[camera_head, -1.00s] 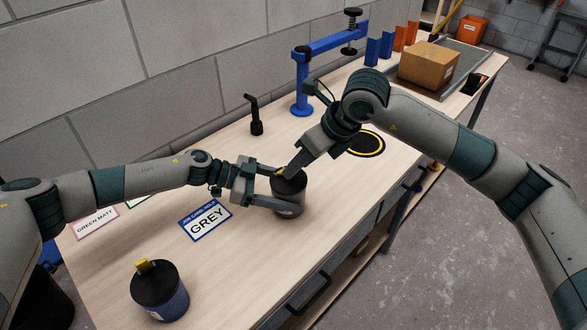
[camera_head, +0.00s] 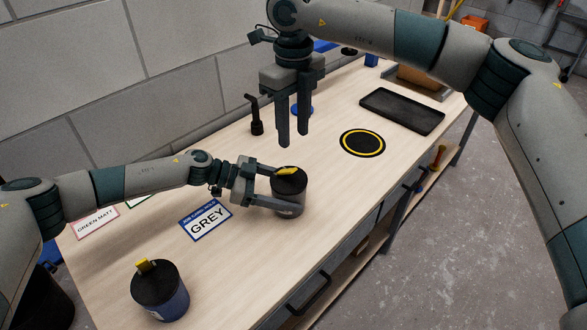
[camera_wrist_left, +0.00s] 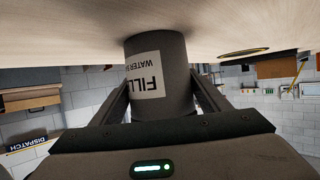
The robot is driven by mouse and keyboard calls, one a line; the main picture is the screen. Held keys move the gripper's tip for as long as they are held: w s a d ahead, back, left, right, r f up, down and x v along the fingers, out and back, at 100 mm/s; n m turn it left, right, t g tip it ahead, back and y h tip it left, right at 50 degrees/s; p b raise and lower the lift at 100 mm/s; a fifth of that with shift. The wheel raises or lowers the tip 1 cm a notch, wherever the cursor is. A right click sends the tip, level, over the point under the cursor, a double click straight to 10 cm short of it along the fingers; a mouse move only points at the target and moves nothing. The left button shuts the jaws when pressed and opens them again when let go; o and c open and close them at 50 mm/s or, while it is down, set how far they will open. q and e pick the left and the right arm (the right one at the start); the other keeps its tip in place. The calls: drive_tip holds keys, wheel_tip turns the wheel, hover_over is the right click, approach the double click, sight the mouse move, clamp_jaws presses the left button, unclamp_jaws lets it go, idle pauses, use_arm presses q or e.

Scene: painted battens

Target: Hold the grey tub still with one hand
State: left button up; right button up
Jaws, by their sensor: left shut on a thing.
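The grey tub (camera_head: 297,194) stands upright on the workbench, with a dark lid and a yellow tab (camera_head: 286,171) on top. My left gripper (camera_head: 287,190) is shut on the tub, one finger on each side. In the left wrist view, which is upside down, the tub (camera_wrist_left: 173,72) sits between the two fingers. Its white label (camera_wrist_left: 144,75) is partly readable there. My right gripper (camera_head: 294,139) hangs above the bench behind the tub, fingers down, parted and empty. It is clear of the tub.
A second tub (camera_head: 172,303), dark blue with a yellow tab, stands front left. A GREY card (camera_head: 206,220) lies left of the held tub. A yellow-ringed black disc (camera_head: 362,143) and black tray (camera_head: 402,110) lie right. A black upright tool (camera_head: 256,118) stands near the wall.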

sight(294, 169)
drive_tip(key=shift+f, duration=0.15)
wheel_tip(294, 169, down, 12)
drive_tip(key=shift+r, duration=0.1)
idle(0.7)
clamp_jaws()
